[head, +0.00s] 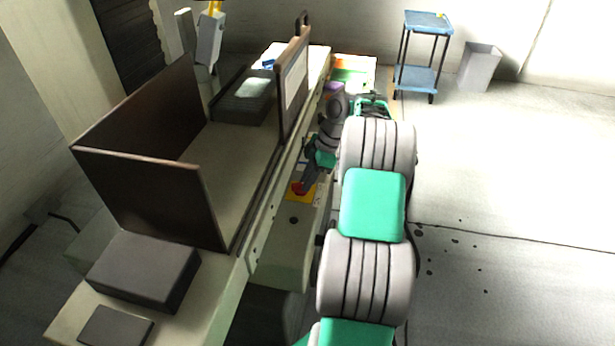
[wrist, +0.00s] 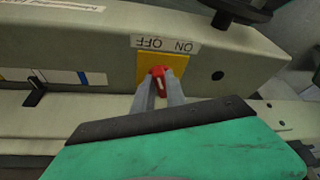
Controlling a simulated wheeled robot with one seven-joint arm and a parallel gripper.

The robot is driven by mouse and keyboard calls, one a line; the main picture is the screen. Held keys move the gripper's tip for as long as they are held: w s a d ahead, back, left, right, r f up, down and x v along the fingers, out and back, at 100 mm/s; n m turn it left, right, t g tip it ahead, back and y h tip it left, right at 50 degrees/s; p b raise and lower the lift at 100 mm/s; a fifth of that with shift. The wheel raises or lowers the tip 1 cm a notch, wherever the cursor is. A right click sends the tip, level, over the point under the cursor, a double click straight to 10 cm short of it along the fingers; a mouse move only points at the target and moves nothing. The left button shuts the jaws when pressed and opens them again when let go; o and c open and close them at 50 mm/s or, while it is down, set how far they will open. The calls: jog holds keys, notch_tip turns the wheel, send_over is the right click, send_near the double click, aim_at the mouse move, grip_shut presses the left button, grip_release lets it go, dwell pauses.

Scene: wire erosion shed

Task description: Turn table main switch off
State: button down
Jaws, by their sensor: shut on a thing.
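The main switch is a red knob (wrist: 158,73) with a pale mark, on a yellow plate (wrist: 179,61) set in the machine's front face. A white label (wrist: 167,44) by the plate carries ON and OFF, upside down in the wrist view, OFF at left and ON at right. My gripper (wrist: 159,90) is shut on the knob, with a grey finger on each side. The fingers partly hide the knob, and its exact angle is hard to tell. In the head view the red knob (head: 297,188) shows at the tip of my gripper (head: 303,184).
A black lever (wrist: 34,92) sits left of the switch in the wrist view, and a dark handwheel (wrist: 240,10) is above right. The machine's tank (head: 150,190) stands left of my arm.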

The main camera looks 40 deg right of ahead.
jog(key=n+p, duration=0.1)
jog(key=n+g+p, duration=0.1)
jog(key=n, duration=0.1)
jog(key=shift+w+r, duration=0.15)
jog(key=shift+w, duration=0.1)
jog(key=shift+w+d+n+g+p, duration=0.15)
jog(key=shift+n+g+p, duration=0.25)
jog(key=shift+n+p, duration=0.45)
jog(key=c, duration=1.4)
grip_release()
jog(key=shift+o, duration=0.2)
